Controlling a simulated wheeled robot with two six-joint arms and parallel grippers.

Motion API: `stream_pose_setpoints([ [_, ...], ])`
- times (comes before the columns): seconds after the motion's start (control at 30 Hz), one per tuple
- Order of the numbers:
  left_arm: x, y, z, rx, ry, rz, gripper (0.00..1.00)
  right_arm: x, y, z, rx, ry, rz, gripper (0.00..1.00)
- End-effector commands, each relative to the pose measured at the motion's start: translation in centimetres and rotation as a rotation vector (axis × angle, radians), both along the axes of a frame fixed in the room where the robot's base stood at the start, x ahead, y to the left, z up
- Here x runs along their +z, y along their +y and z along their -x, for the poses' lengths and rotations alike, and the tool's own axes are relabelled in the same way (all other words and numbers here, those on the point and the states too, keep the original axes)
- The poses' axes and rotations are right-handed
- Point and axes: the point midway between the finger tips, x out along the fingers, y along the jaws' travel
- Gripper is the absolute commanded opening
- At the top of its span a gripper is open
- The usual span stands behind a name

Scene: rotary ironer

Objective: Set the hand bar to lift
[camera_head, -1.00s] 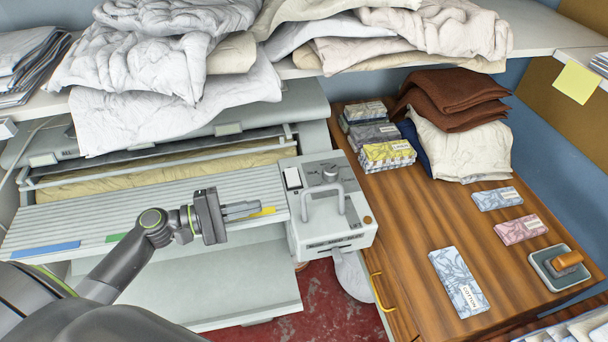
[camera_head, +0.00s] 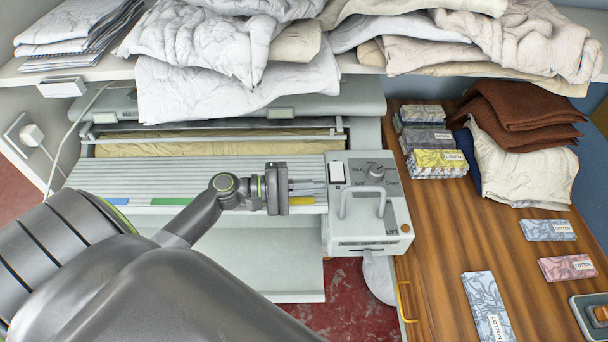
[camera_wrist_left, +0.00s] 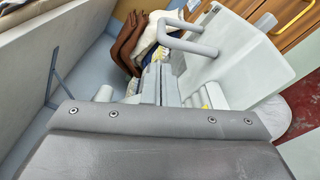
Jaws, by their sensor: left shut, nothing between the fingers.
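The hand bar (camera_head: 362,192) is a light grey U-shaped handle on the control box (camera_head: 340,226) at the right end of the ironer. The word LIFT shows on the box just right of and below the bar. The bar also shows in the left wrist view (camera_wrist_left: 188,42), right of and beyond my fingers. My left gripper (camera_head: 322,190) is shut and empty, pointing right at the box's left side. Its fingers (camera_wrist_left: 158,86) look apart from the bar. My right gripper is not in view.
A dark knob (camera_head: 376,172) and a white switch (camera_head: 337,173) sit behind the bar on the box. Linen hangs from the shelf (camera_head: 80,75) above the ironer. The wooden table (camera_head: 430,240) on the right holds several fabric packs and folded cloths.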

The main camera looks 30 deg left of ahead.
Motion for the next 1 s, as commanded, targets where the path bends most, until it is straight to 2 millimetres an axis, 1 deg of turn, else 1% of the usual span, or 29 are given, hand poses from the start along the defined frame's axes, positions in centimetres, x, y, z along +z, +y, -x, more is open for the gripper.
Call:
stream_pose_setpoints([
  [0.03,0.4,-0.8,-0.6,0.000,-0.002,0.005,0.00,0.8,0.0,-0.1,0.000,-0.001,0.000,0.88],
  [0.2,0.3,-2.8,-2.2,0.000,-0.001,0.004,0.00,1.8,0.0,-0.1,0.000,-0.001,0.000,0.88],
  [0.4,-0.1,-4.3,-3.5,-0.002,0.001,0.002,0.00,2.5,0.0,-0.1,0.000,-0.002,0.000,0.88],
  [0.6,-0.3,-4.8,-3.8,-0.002,0.000,-0.002,0.00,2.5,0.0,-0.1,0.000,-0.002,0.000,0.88],
  [1.0,-0.3,-4.8,-3.7,-0.002,-0.010,-0.008,0.00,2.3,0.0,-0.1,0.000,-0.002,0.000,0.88],
])
